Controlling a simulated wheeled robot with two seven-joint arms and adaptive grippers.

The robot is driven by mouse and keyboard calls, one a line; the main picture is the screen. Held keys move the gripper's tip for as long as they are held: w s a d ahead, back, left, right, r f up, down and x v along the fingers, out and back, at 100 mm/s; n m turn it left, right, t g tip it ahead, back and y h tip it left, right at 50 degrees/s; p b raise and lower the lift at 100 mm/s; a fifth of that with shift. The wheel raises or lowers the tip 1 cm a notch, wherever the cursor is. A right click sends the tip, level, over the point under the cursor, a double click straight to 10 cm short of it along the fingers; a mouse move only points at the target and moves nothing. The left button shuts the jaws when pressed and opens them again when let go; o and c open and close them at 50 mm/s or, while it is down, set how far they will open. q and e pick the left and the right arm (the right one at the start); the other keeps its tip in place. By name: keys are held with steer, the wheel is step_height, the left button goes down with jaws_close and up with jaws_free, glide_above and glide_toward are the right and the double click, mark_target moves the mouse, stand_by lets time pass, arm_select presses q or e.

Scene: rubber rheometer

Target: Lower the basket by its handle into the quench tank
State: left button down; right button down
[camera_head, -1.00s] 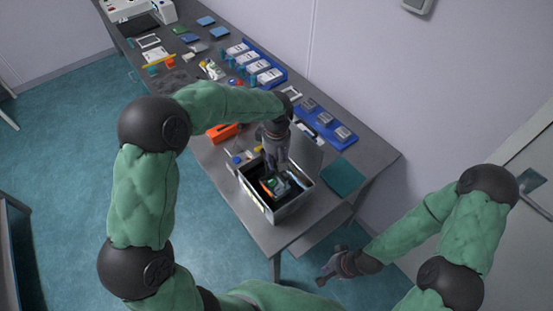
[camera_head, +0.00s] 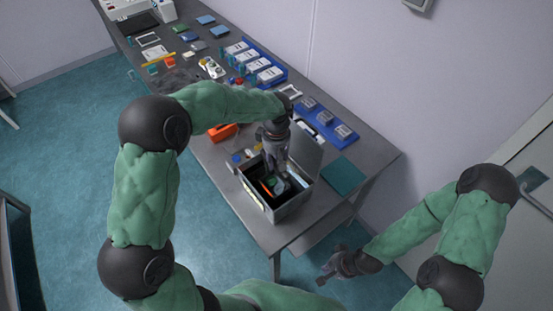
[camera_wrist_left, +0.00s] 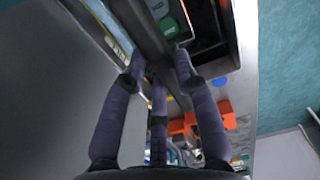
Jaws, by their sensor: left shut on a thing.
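A grey metal box-shaped tank (camera_head: 285,208) stands at the near end of the table with its lid (camera_head: 308,152) raised. My left gripper (camera_head: 278,172) points down into the tank's opening. In the left wrist view its fingers (camera_wrist_left: 160,75) are shut on a grey bar (camera_wrist_left: 145,32), apparently the basket's handle. The basket itself is mostly hidden by the gripper and the tank walls. Green and orange pieces show inside the opening. My right gripper (camera_head: 330,274) hangs apart from the table, low at the right; its fingers are too small to read.
An orange object (camera_head: 222,132) lies on the table just behind the tank. A dark green mat (camera_head: 343,177) lies to the tank's right. Blue trays (camera_head: 325,128) with grey blocks line the wall side. The floor left of the table is clear.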

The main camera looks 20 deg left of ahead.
arm_select(q)
steer(key=shift+f, duration=0.1)
steer(key=c, duration=0.9)
jaws_free()
step_height(320, 180, up, 12)
